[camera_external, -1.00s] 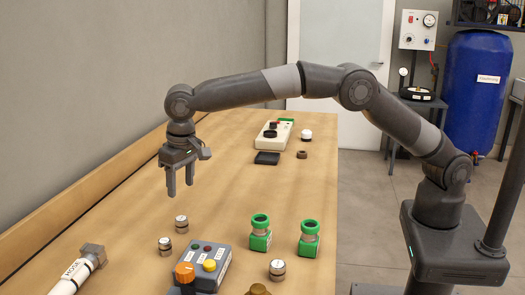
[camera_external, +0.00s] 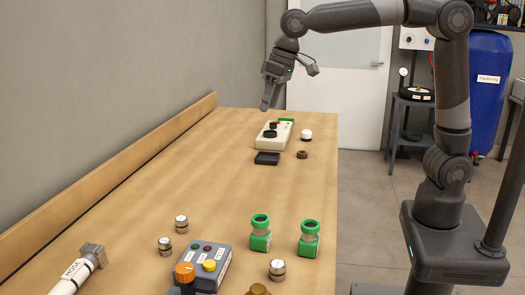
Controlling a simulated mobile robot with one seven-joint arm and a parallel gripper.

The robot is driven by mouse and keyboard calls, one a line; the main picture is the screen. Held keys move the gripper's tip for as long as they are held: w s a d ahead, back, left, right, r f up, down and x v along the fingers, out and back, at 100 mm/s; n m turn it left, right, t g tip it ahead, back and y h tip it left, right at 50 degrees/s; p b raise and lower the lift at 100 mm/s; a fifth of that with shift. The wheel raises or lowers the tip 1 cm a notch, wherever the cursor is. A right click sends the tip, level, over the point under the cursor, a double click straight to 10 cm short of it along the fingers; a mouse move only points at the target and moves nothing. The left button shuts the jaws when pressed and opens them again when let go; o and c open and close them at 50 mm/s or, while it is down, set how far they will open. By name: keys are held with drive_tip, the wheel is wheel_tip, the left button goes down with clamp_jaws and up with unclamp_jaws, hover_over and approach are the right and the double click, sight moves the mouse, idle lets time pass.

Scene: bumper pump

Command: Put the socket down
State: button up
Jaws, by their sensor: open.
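My gripper (camera_external: 269,99) is raised above the far part of the workbench, pointing down, with its fingers seen almost edge-on. It is open and nothing shows between the fingers. Below it is a cream-coloured device (camera_external: 267,143) with dark round parts on top. I cannot tell for sure which thing is the socket.
Two green fixtures (camera_external: 260,240), (camera_external: 309,246) and a grey control box (camera_external: 208,265) with an orange knob stand near the front. A white tube tool (camera_external: 77,271) lies front left. A black pad (camera_external: 267,158) lies by the cream device. The middle of the workbench (camera_external: 190,180) is clear.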

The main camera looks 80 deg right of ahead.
drive_tip(key=s+d+f, duration=0.2)
drive_tip(key=s+d, duration=0.1)
drive_tip(key=s, duration=0.6)
drive_tip(key=s+d+f+n+t, duration=0.1)
drive_tip(key=s+d+f, duration=0.1)
drive_tip(key=s, duration=0.8)
drive_tip(key=s+d+f+t, duration=0.1)
drive_tip(key=s+d+f, duration=0.2)
drive_tip(key=s, duration=0.6)
drive_tip(key=shift+s+d+n, duration=0.2)
drive_tip(key=shift+d+n, duration=0.2)
drive_tip(key=shift+d, duration=0.15)
drive_tip(key=shift+o, duration=0.6)
